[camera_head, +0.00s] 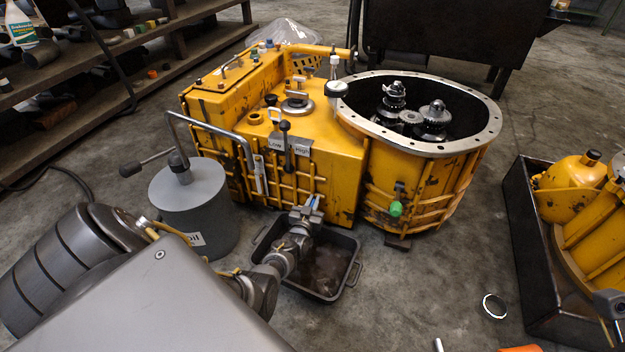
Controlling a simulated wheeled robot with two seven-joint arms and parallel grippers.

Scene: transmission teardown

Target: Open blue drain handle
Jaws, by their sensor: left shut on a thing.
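The yellow transmission housing (330,160) stands on the floor in the middle of the head view. My left gripper (308,208) reaches up to the lower front of the housing, above the back edge of a dark drain pan (350,268). It is shut on the blue drain handle (316,202). Only a small blue bit of the handle shows between the fingers; the rest is hidden by the gripper. I cannot tell how far the handle is turned.
A grey oil can (195,205) with a pump handle stands left of the pan. A green-tipped handle (395,208) is on the round end of the housing. A dark crate (525,240) with yellow parts stands at right. A metal ring (494,306) lies on the floor.

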